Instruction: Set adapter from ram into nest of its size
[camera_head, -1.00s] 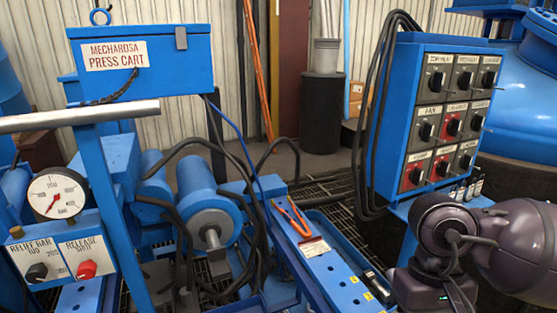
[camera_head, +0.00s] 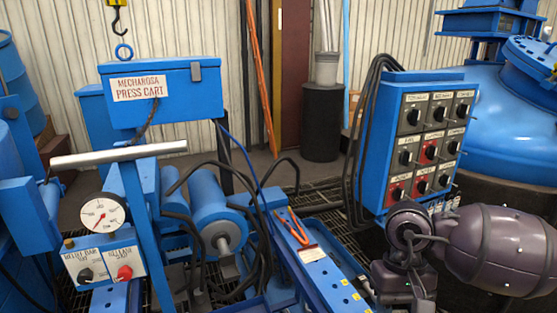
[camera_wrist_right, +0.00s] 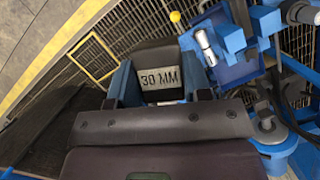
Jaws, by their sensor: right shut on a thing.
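My right gripper (camera_wrist_right: 161,84) is shut on a dark block with a pale plate reading "30 MM" (camera_wrist_right: 159,79), which looks like the adapter. The block sits between the two blue fingers in the right wrist view. In the head view my right arm is at the lower right, and its hand and the block are not clearly visible. The ram, a blue cylinder (camera_head: 207,200) with a bare metal rod end (camera_head: 224,244), lies on the press cart. A blue rail with holes (camera_head: 318,264) runs to its right; I cannot tell whether its holes are the nests. My left gripper is out of view.
A blue control box (camera_head: 425,140) with several knobs stands left of a large blue vessel (camera_head: 500,85). Black hoses loop around the ram. A pressure gauge (camera_head: 102,214) and T-handle (camera_head: 118,155) stand at left. Orange-handled pliers (camera_head: 295,228) lie by the rail. Grating covers the floor.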

